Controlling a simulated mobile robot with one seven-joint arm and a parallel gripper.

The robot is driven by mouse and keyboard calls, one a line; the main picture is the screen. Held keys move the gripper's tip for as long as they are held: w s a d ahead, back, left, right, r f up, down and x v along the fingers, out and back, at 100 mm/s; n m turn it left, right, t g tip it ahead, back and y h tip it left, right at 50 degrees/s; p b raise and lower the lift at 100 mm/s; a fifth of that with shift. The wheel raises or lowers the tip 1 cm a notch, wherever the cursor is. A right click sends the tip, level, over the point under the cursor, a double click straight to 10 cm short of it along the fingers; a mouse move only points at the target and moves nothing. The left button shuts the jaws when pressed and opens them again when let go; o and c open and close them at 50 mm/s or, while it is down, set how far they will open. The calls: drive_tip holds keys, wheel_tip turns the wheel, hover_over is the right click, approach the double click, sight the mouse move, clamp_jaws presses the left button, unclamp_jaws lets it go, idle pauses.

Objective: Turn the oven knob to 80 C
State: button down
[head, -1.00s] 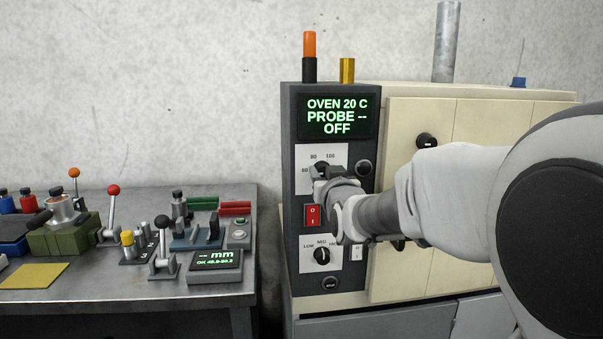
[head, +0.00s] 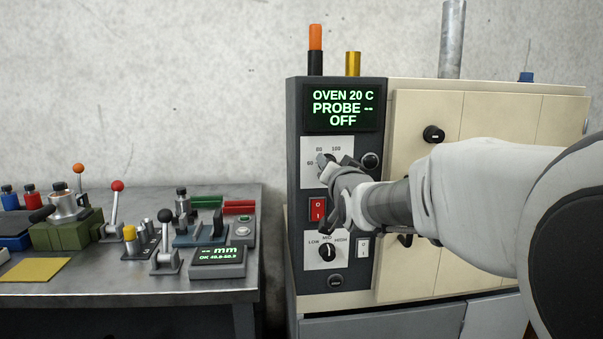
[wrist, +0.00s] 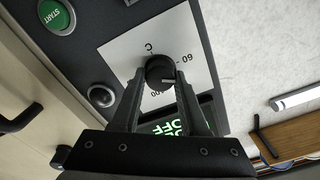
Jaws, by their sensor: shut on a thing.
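The oven knob (wrist: 158,70) is a round black dial on a white scale plate (wrist: 118,50), with 60 and 100 readable in the wrist view. In the head view the plate (head: 308,150) shows 60, 80 and 100 above my gripper. My gripper (wrist: 160,78) is shut on the knob, one finger on each side. In the head view my gripper (head: 330,165) covers most of the knob. A pale pointer line shows on the knob in the wrist view, but the exact setting is hard to tell. The oven display (head: 342,107) reads OVEN 20 C, PROBE --, OFF.
A green START button (wrist: 56,15) and a black round button (wrist: 100,96) lie near the knob. A workbench (head: 130,290) with levers stands at left.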

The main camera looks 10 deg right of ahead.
drive_tip(key=m+b, duration=0.2)
drive_tip(key=m, duration=0.3)
drive_tip(key=shift+f+m, duration=0.1)
drive_tip(key=shift+m, duration=0.2)
idle(0.4)
drive_tip(key=shift+c, duration=2.1)
unclamp_jaws()
drive_tip(key=shift+s, duration=0.1)
drive_tip(key=s+p, duration=0.2)
drive_tip(key=s, duration=1.5)
drive_tip(key=shift+p, duration=0.3)
drive_tip(key=shift+s, duration=0.1)
